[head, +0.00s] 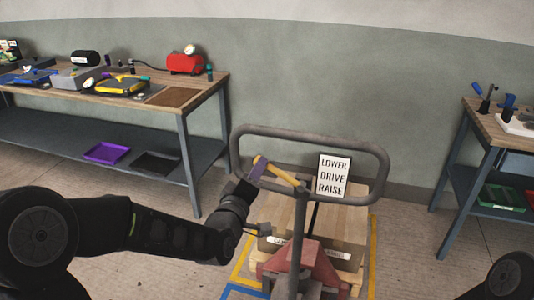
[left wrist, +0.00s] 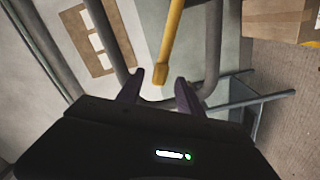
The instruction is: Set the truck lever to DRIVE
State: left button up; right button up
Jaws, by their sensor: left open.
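The pallet truck's grey loop handle (head: 318,135) stands in front of me in the head view. A yellow lever (head: 283,175) slopes up and left from the truck's post to my left gripper (head: 257,170). A white sign (head: 333,176) on the handle reads LOWER, DRIVE, RAISE from top to bottom. In the left wrist view the lever (left wrist: 172,40) reaches toward my left gripper (left wrist: 161,86). Its end lies between the two open fingertips, with gaps visible on both sides. My right gripper is not in view.
The truck's red body (head: 300,258) stands low, with a wooden load (head: 330,222) behind it. A workbench (head: 187,90) with tools is at the left, and another bench (head: 487,125) is at the right. The loop handle's tubes surround the lever closely.

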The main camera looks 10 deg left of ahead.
pick_arm(q)
jog(key=shift+w+d+p, duration=0.15)
jog(key=shift+w+p, duration=0.45)
jog(key=shift+w, duration=1.35)
jog(key=shift+w+d+p, duration=0.1)
jog(key=shift+w+p, duration=0.45)
jog(key=shift+w, duration=1.4)
jog(key=shift+c, duration=0.4)
grip_shut()
